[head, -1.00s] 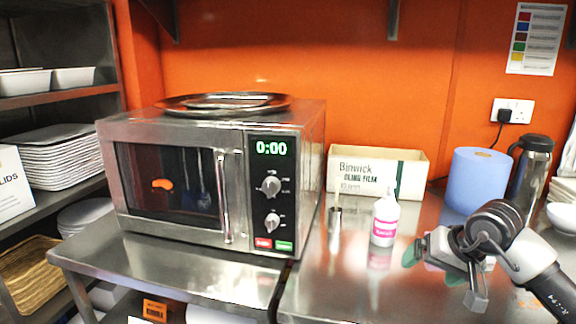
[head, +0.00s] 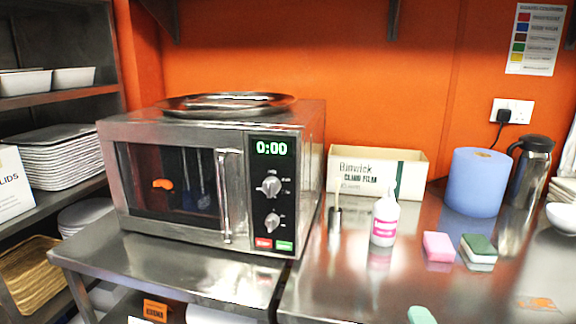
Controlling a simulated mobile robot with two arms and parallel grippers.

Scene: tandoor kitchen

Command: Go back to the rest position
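Neither of my grippers shows in the head view now. The microwave (head: 170,235) stands on the steel counter with its door shut and its display reading 0:00. An orange shape (head: 162,184) shows in its door glass; I cannot tell whether it is inside or a reflection. A round metal tray (head: 225,97) lies on top of the microwave.
On the right counter (head: 345,285) stand a cling film box (head: 405,165), a white bottle (head: 384,220), a blue paper roll (head: 477,180) and a dark flask (head: 530,172). A pink sponge (head: 438,246), a green-topped sponge (head: 479,247) and a pale green item (head: 421,315) lie there. Shelves (head: 75,95) stand left.

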